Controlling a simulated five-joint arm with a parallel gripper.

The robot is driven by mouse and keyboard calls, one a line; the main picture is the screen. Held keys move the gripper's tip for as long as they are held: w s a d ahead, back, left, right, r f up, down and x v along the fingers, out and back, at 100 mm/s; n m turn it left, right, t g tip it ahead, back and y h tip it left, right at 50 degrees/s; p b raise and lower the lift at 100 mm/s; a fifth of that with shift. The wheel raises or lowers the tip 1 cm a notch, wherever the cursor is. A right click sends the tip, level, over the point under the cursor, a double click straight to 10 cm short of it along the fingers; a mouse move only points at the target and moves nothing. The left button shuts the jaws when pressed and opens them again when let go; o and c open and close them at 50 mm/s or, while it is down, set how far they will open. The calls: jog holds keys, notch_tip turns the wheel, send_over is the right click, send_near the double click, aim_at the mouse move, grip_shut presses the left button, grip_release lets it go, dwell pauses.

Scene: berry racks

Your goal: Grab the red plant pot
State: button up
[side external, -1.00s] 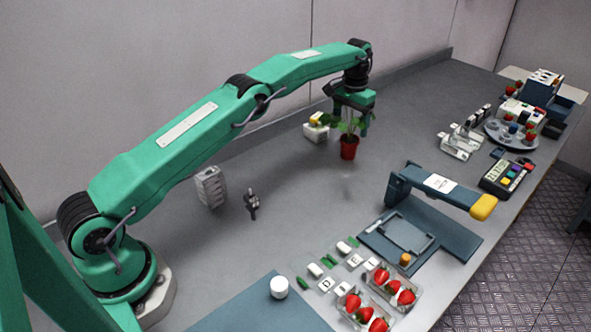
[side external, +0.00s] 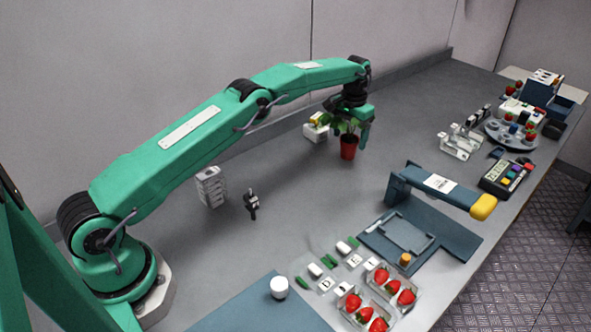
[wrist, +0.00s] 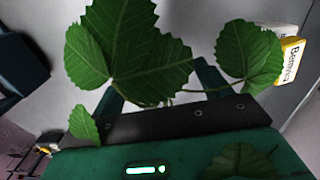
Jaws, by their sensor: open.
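The red plant pot (side external: 348,147) stands upright on the grey bench in the side external view, with a leafy green plant (side external: 331,122) in it. My gripper (side external: 350,138) is open and low over the plant, with a green finger beside the pot on its right. In the wrist view large green leaves (wrist: 130,50) fill the upper middle and hide much of the gripper (wrist: 160,88). The pot itself is hidden there. I cannot tell whether a finger touches the pot.
A white box with a yellow top (side external: 316,128) stands close behind the pot, to the left. A blue press with a yellow handle tip (side external: 440,190) stands to the front right. Punnets of strawberries (side external: 380,295) lie at the front.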

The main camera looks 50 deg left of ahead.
aim_at(350, 139)
jog(key=shift+f, duration=1.8)
jog(key=c, duration=1.1)
jog(key=shift+r, duration=0.15)
jog(key=shift+d+r, duration=0.1)
jog(key=shift+r, duration=1.9)
jog(key=s+d+r, duration=0.1)
jog(key=d+r, duration=0.1)
jog(key=d, duration=0.1)
jog(key=s+d+r, duration=0.2)
jog(key=d, duration=0.1)
jog(key=s+d+r, duration=0.2)
jog(key=d, duration=0.2)
jog(key=shift+s+d+r, duration=0.1)
jog(key=shift+s+r, duration=0.1)
jog(key=shift+r, duration=0.2)
